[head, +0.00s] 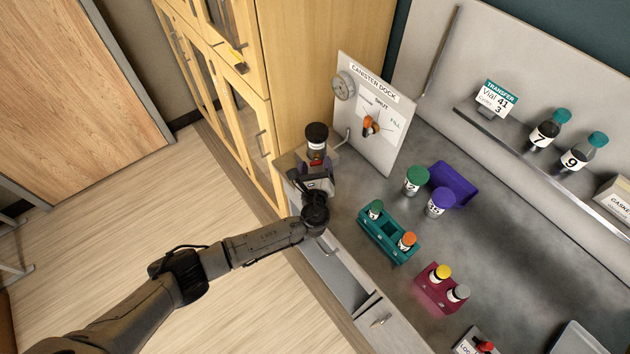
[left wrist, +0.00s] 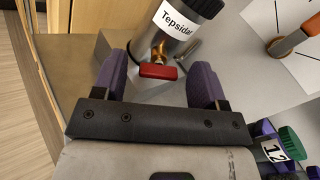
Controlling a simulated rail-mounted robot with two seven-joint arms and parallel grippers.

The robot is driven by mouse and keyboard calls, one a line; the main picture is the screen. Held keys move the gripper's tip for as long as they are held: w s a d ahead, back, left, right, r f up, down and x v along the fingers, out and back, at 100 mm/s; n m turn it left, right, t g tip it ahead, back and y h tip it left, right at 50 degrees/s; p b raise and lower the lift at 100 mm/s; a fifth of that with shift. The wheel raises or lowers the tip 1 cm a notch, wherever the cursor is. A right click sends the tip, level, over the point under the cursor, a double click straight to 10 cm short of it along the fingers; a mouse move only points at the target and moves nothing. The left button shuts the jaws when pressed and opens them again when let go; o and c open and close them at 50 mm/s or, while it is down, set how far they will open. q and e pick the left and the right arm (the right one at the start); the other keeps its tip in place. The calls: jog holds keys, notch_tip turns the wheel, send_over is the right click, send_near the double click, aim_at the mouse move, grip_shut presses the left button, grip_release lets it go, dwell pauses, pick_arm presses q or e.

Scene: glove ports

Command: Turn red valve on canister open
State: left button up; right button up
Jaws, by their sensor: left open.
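The canister (head: 316,133) is a dark cylinder with a white label, standing at the corner of the counter by the canister dock panel (head: 372,108). In the left wrist view the canister (left wrist: 178,22) is labelled "Tepsidar". Its red valve handle (left wrist: 158,71) sits on a brass stem and lies crosswise in the picture. My left gripper (head: 317,172) is at the canister's near side. In the left wrist view its purple fingers (left wrist: 159,80) are open, one to each side of the red handle, with gaps showing. My right gripper is not in view.
The dock panel carries a gauge (head: 344,86) and an orange-handled lever (head: 368,124) by "SHUT" and "FILL" marks. A green-capped bottle (head: 416,181), a teal rack (head: 387,236) and a magenta rack (head: 438,289) stand on the counter. A wooden cabinet (head: 245,90) is close behind.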

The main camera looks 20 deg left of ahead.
pick_arm(q)
jog(key=v, duration=1.3)
jog(key=shift+p, duration=0.4)
jog(key=shift+s, duration=0.1)
jog(key=shift+c, duration=0.3)
